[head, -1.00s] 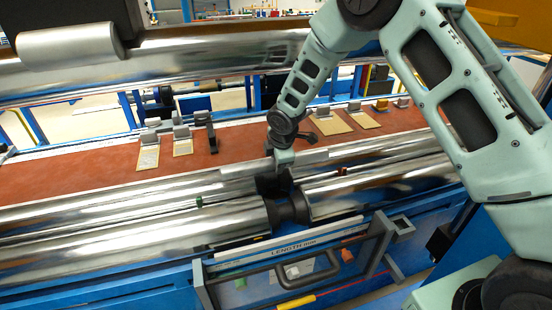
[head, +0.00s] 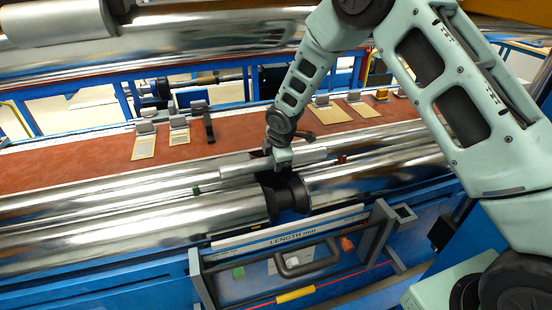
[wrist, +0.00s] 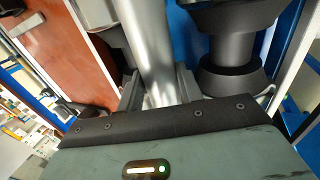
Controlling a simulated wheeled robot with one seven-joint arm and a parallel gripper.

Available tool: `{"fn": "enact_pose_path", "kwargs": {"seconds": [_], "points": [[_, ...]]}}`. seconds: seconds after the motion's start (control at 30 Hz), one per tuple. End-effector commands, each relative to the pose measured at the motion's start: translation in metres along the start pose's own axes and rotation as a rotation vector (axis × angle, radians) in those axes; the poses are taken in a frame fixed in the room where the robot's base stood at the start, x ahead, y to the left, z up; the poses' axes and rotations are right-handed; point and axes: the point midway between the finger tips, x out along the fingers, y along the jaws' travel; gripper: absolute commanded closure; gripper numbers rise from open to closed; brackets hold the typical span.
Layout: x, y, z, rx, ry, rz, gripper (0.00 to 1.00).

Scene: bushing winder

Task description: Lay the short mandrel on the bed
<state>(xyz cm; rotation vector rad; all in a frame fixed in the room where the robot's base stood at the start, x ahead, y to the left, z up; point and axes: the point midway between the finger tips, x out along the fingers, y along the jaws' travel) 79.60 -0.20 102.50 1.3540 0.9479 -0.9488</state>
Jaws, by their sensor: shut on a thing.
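The short mandrel (head: 312,155) is a plain silver cylinder, held lengthwise along the machine, about level. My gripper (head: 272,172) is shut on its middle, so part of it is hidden. In the wrist view the mandrel (wrist: 152,45) runs away between the two dark fingers of my gripper (wrist: 160,88). The mandrel appears over the rear edge of the long steel rollers (head: 140,225), beside the red-brown bed surface (head: 80,170). I cannot tell whether it touches anything below.
A dark spool-shaped hub (head: 290,198) sits between roller ends just in front of my gripper. Several small blocks with tan cards (head: 145,143) stand on the red-brown surface. A big upper roller (head: 180,50) spans behind. A handled frame (head: 300,265) projects in front.

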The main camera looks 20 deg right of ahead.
Motion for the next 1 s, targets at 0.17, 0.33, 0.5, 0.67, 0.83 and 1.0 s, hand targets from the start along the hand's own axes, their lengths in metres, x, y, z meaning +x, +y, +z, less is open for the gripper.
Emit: {"fn": "enact_pose_path", "kwargs": {"seconds": [0.17,0.33,0.5,0.67,0.83,1.0], "points": [[0.015,-0.004,0.0,0.0,0.001,0.002,1.0],[0.026,-0.009,0.0,-0.001,0.0,0.002,1.0],[0.034,-0.012,0.0,-0.001,0.0,0.002,1.0],[0.036,-0.012,0.0,0.0,0.0,0.002,1.0],[0.035,-0.012,0.0,0.0,0.0,0.002,1.0],[0.036,-0.012,0.0,0.0,0.0,0.002,1.0]]}}
